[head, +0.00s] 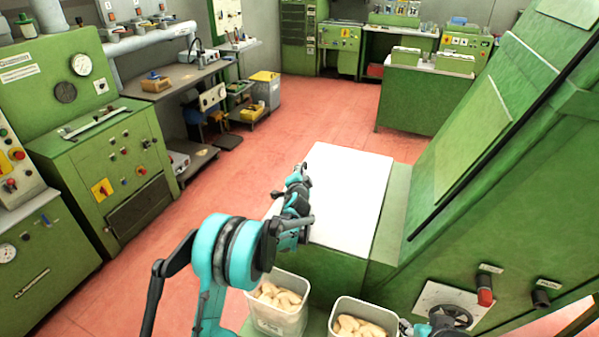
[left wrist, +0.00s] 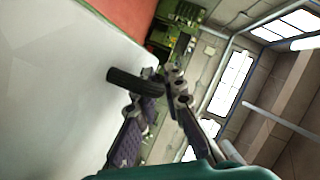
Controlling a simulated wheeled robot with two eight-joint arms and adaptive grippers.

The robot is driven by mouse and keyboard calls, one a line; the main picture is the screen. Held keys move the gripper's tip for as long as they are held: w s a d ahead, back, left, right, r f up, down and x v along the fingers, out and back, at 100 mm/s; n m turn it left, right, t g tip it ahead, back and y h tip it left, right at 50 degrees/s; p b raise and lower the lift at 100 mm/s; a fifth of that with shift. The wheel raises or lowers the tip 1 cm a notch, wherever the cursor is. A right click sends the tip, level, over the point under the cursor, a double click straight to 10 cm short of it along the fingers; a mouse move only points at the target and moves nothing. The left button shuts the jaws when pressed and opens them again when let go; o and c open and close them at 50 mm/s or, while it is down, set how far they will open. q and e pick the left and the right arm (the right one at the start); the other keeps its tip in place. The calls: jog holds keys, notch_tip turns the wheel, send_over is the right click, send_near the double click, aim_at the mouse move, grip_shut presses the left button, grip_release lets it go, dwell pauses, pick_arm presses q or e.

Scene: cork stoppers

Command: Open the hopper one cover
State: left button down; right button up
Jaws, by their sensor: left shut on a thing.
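The hopper cover appears to be the white panel (head: 352,200) on the green machine in the middle of the head view. Its pale face also fills the left of the left wrist view (left wrist: 60,95). My left gripper (head: 299,180) is at the panel's left edge. In the left wrist view its two fingers (left wrist: 160,80) are shut on a short black handle (left wrist: 127,80), which sticks out between them beside the pale face. I cannot tell whether the panel is lifted. A small teal and dark piece of my right arm shows at the bottom edge; its fingers are not clear.
Two white bins of pale corks (head: 291,317) (head: 343,304) stand at the machine's front, below my left arm. Red floor (head: 230,190) is open to the left.

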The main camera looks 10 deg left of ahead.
pick_arm(q)
jog(key=shift+r, duration=0.15)
jog(key=s+d+r+m+t+y+p, duration=0.1)
jog(key=d+r+m+t+p, duration=0.2)
jog(key=d+r, duration=0.5)
jog(key=s+d+r+m+y+p, duration=0.1)
jog(key=d+r+m+p, duration=0.3)
jog(key=r, duration=0.8)
jog(key=s+d+r+m+t+h, duration=0.1)
jog(key=d+m, duration=0.4)
jog(key=d, duration=0.5)
jog(key=s+d+r+m+t+h, duration=0.2)
jog(key=d+r+m, duration=0.3)
jog(key=d, duration=0.6)
jog(key=shift+s+d+r+m+t+h, duration=0.15)
jog(key=shift+s+d+m+t+h, duration=0.15)
jog(key=shift+s+m, duration=0.45)
jog(key=c, duration=1.9)
grip_release()
